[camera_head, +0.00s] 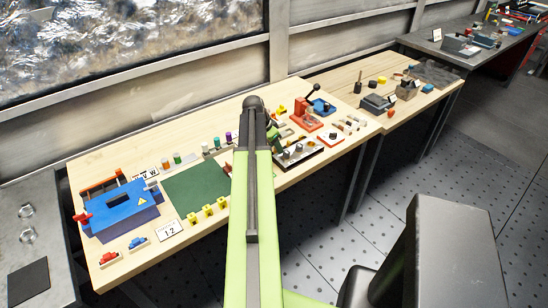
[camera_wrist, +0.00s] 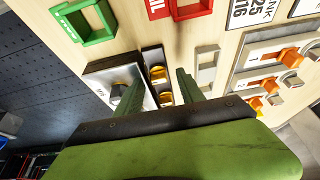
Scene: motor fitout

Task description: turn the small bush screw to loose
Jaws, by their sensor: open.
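In the wrist view two brass screw-like pieces, an upper one (camera_wrist: 158,75) and a lower one (camera_wrist: 165,99), sit on a dark strip. I cannot tell whether either is the small bush screw. A dark knob (camera_wrist: 117,90) stands on a silver plate (camera_wrist: 101,76) just left of the strip, by my left finger. My gripper (camera_wrist: 160,77) is open, its two dark green fingers pointing at the board with the brass pieces between them in the picture. I cannot tell whether a finger touches anything. In the head view my arm hides the gripper.
A green frame (camera_wrist: 99,37) and a red frame (camera_wrist: 210,8) lie beyond the fingers. Orange-handled switches (camera_wrist: 288,57) stand at right. In the head view a blue box (camera_head: 120,212) and a green mat (camera_head: 190,193) are left of my arm on the wooden bench (camera_head: 185,250).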

